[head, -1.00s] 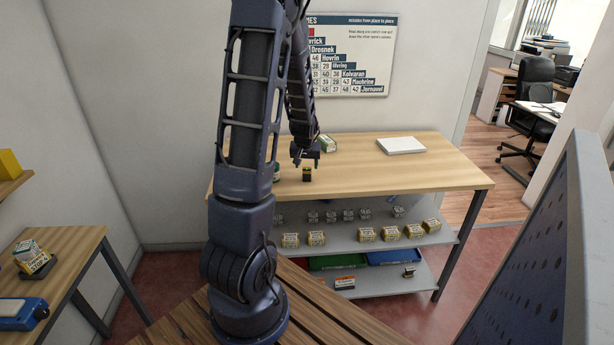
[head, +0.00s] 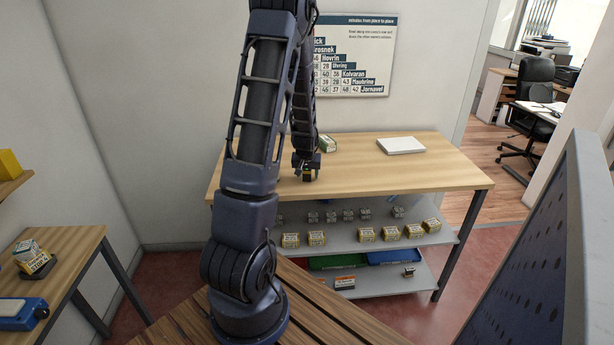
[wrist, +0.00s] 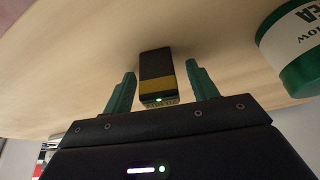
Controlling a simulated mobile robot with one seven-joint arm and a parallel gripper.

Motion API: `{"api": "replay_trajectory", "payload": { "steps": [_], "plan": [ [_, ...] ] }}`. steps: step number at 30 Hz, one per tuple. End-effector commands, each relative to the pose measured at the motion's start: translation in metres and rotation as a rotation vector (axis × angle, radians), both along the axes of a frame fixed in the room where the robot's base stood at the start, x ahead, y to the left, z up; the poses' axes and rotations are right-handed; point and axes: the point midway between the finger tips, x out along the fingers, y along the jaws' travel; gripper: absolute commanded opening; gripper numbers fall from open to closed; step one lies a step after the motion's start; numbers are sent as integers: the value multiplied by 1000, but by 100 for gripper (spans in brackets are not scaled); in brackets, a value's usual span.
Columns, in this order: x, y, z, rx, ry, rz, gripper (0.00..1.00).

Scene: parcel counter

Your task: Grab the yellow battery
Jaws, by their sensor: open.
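The battery is black with a yellow band and a small green light. In the wrist view the battery (wrist: 157,68) stands between the two teal fingers of my gripper (wrist: 161,76). The fingers are open, with a visible gap on each side of it. In the head view my gripper (head: 306,170) is low over the wooden tabletop (head: 370,175), and it mostly hides the battery, of which a small dark and yellow part shows under the jaws.
A green and white tin (wrist: 292,45) stands close on the right in the wrist view. Small boxes (head: 365,234) line the shelf below. The table's right side is clear.

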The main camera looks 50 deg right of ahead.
Motion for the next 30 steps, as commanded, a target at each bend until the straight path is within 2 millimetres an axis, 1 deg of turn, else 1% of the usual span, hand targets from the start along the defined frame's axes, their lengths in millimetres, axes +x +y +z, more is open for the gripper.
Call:
{"api": "replay_trajectory", "payload": {
  "steps": [2, 3, 5, 9, 10, 17, 20, 23, 26, 30],
  "plan": [
    [0, 0, 0, 0, 0, 0, 56],
    [0, 0, 0, 0, 0, 0, 48],
    [0, 0, 0, 0, 0, 0, 37],
    [0, 0, 0, 0, 0, 0, 9],
    [0, 0, 0, 0, 0, 0, 8],
    [0, 0, 1, -1, -1, 0, 8],
    [0, -1, 5, -2, -1, 0, 8],
    [0, -1, 14, -3, -1, -1, 8],
    [0, -1, 30, -5, -2, -3, 8],
    [0, -1, 61, -7, -2, -1, 8]
  ]
}}
